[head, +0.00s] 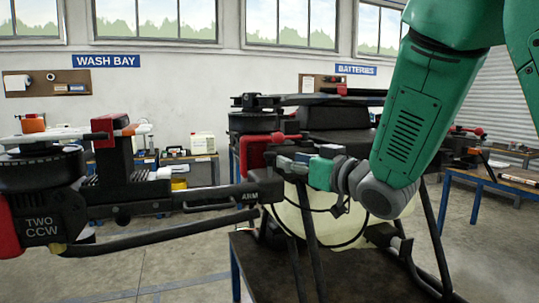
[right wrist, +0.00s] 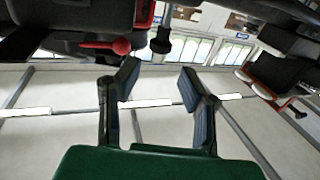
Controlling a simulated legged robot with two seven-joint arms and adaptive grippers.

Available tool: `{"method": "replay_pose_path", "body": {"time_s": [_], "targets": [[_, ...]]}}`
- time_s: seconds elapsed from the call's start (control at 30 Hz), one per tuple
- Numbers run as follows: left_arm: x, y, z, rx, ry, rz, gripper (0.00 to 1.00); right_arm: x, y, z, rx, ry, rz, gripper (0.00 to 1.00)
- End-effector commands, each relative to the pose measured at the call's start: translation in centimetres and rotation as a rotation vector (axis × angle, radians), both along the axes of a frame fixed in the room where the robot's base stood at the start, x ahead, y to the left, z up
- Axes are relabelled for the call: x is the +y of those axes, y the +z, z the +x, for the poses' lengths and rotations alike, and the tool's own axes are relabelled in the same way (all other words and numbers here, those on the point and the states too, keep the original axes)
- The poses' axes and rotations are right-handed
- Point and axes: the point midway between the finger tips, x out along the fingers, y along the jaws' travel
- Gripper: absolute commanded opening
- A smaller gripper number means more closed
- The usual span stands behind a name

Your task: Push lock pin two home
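The drone's arm two, marked TWO CCW (head: 42,228), reaches from the left to a red hinge block (head: 254,152) at the drone body. A red rod-like part, which may be lock pin two (head: 280,138), sticks out at that block; how deep it sits cannot be told. My right gripper (head: 285,163) is just right of the block. In the right wrist view its fingers (right wrist: 162,83) are apart with nothing between them. My left gripper is not in view.
The drone's pale tank (head: 325,222) and thin black legs (head: 307,240) stand below my right gripper, on a dark bench (head: 262,275). A workbench (head: 200,160) with bottles and boxes lies behind. Open floor shows at the lower left.

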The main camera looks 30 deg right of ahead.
Motion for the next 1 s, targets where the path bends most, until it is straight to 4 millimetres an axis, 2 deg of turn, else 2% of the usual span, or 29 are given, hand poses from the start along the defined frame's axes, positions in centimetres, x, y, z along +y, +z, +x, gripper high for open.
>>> {"method": "replay_pose_path", "body": {"time_s": [0.03, 0.2, 0.4, 0.57, 0.83, 0.93, 1.0], "targets": [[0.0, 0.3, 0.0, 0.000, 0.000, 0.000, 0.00, 0.1, 0.0, 1.2, 0.003, 0.002, -0.002, 0.35], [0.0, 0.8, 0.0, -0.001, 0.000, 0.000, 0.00, 0.4, 0.1, 4.6, 0.001, 0.001, -0.002, 0.35], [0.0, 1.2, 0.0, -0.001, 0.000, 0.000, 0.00, 0.6, 0.1, 7.2, 0.000, 0.000, -0.001, 0.35], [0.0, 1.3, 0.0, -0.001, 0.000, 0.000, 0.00, 0.7, 0.0, 8.1, 0.000, 0.000, 0.000, 0.35], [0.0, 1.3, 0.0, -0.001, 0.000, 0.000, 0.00, 0.7, 0.0, 8.2, 0.000, 0.000, 0.000, 0.35], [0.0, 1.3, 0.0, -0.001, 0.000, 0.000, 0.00, 0.7, 0.0, 8.2, 0.000, 0.000, 0.000, 0.00], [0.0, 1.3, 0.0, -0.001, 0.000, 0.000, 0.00, 0.7, 0.0, 8.2, 0.000, -0.001, 0.000, 0.00]]}}
